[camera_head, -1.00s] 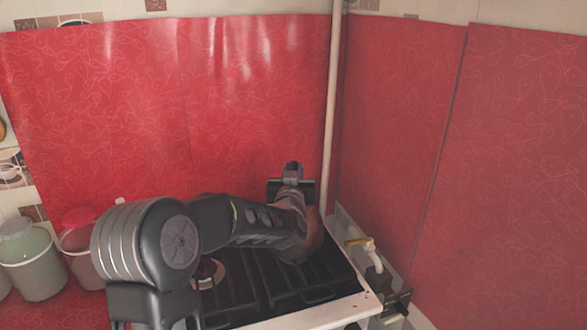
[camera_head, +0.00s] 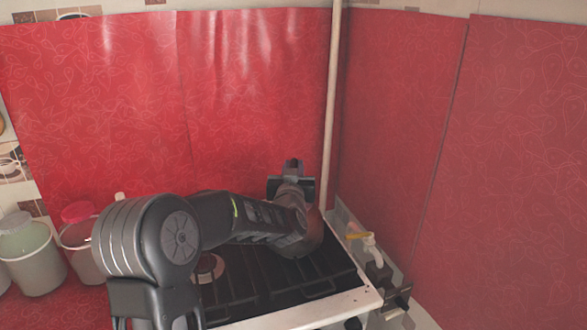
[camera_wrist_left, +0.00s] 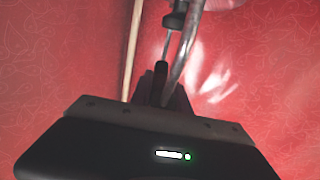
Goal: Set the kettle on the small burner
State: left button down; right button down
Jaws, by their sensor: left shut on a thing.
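The kettle (camera_head: 314,236) is a dark reddish-brown rounded body at the back right of the stove (camera_head: 262,285), mostly hidden behind my left forearm. My left gripper (camera_head: 291,182) is above it and shut on its handle. In the left wrist view, the fingers (camera_wrist_left: 163,84) close on the kettle's handle, a curved metal bar (camera_wrist_left: 187,48) with a dark part at the top. One burner (camera_head: 208,268) shows at the left of the black grate. The burner below the kettle is hidden, and I cannot tell whether the kettle touches the grate. My right gripper is out of view.
A yellow-handled tap (camera_head: 362,238) and pipe fittings stand right of the stove. A pale vertical pipe (camera_head: 333,110) runs up the corner between red oilcloth walls. Lidded jars (camera_head: 32,255) stand at the left. The front of the grate is bare.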

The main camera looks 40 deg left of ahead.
pick_arm(q)
jog(key=c, duration=1.5)
grip_release()
jog(key=o, duration=0.3)
jog(key=shift+f, duration=0.1)
jog(key=shift+o, duration=0.2)
jog(key=shift+f, duration=0.25)
jog(key=shift+s+d+b, duration=0.3)
jog(key=shift+s+b, duration=0.1)
jog(key=b+v, duration=0.1)
jog(key=v, duration=0.6)
jog(key=shift+r, duration=0.15)
